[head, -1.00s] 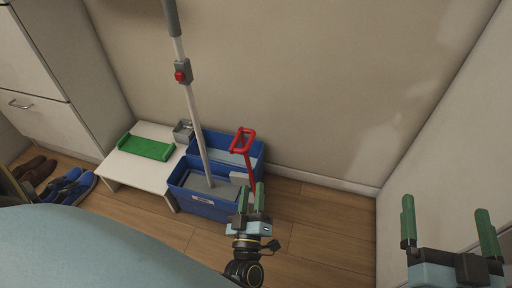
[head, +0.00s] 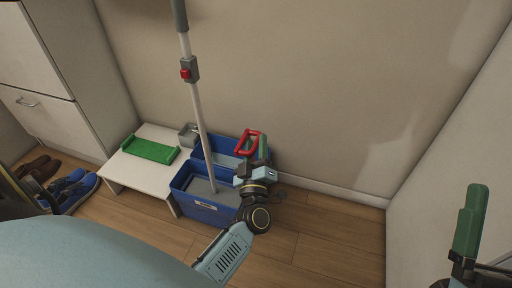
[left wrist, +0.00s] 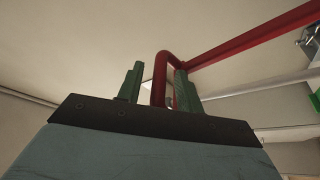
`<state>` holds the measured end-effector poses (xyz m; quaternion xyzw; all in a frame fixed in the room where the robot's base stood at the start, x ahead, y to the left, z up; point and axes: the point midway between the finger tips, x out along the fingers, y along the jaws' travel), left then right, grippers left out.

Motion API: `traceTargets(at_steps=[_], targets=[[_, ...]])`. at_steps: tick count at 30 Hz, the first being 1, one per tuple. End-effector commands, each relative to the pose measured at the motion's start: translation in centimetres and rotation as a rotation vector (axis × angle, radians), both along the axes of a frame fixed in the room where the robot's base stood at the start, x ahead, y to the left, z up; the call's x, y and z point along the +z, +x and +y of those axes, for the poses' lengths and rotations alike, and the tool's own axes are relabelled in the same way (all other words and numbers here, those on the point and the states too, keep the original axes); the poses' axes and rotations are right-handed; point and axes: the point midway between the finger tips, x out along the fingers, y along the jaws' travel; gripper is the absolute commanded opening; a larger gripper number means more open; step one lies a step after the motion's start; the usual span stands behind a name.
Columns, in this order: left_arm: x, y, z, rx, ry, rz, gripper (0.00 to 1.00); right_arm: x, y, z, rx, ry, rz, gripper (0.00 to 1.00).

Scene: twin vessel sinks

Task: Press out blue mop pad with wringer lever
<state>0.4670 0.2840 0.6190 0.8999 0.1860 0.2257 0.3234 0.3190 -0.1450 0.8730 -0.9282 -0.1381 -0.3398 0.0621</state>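The mop's white pole (head: 199,115) stands tilted in the blue bucket (head: 207,214). Its foot meets a grey plate (head: 200,187) inside; I cannot make out a blue pad. The red wringer lever (head: 241,150) rises from the bucket's right side and ends in a loop handle. My left gripper (head: 255,152) is at this handle. My right gripper (head: 467,225) is at the lower right edge, empty and far from the bucket.
A white bench (head: 130,167) with a green tray-like piece (head: 151,151) stands left of the bucket. A small grey metal box (head: 188,134) is behind. Shoes (head: 72,190) lie at far left. The wall is close behind; floor at the right (head: 335,225) is clear.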

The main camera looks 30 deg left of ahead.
Motion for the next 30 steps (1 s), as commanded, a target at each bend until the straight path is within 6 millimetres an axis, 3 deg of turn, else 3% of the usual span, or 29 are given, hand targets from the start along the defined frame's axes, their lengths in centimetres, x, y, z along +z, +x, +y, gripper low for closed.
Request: traceTargets(at_steps=[11, 19, 30], targets=[[0.17, 0.45, 0.26, -0.001, 0.0, 0.001, 0.35, 0.14, -0.17, -0.04, 0.0, 0.006, -0.019, 1.0], [0.16, 0.44, 0.24, -0.001, 0.0, 0.001, 0.0, 0.15, -0.17, -0.05, 0.0, 0.006, -0.019, 1.0], [0.25, 0.39, 0.51, -0.001, -0.007, -0.002, 0.0, 0.21, -0.11, -0.03, 0.0, 0.004, -0.013, 1.0]])
